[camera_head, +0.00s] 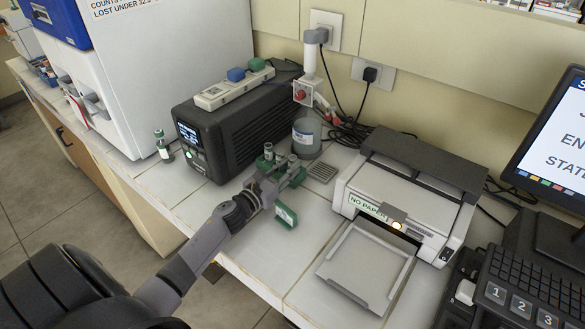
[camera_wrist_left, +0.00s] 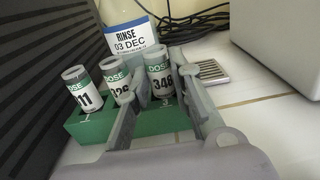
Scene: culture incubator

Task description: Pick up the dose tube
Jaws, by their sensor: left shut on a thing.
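Three white dose tubes with dark green bands and grey caps stand in a green rack (camera_wrist_left: 95,127). In the left wrist view they are the left tube (camera_wrist_left: 82,88), ending in 11, the middle tube (camera_wrist_left: 117,80), partly hidden by a finger, and tube 348 (camera_wrist_left: 160,82). My left gripper (camera_wrist_left: 165,75) has its fingers on either side of tube 348 and is shut on it. The tube's lower end is at the rack; I cannot tell if it is raised. In the head view my left gripper (camera_head: 276,180) is at the tubes. My right gripper is not in view.
A rinse bottle (camera_head: 306,138) stands close behind the rack. A black device (camera_head: 238,125) is left of it, with a small vial (camera_head: 162,145) beyond. A printer (camera_head: 408,190) with a tray is on the right.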

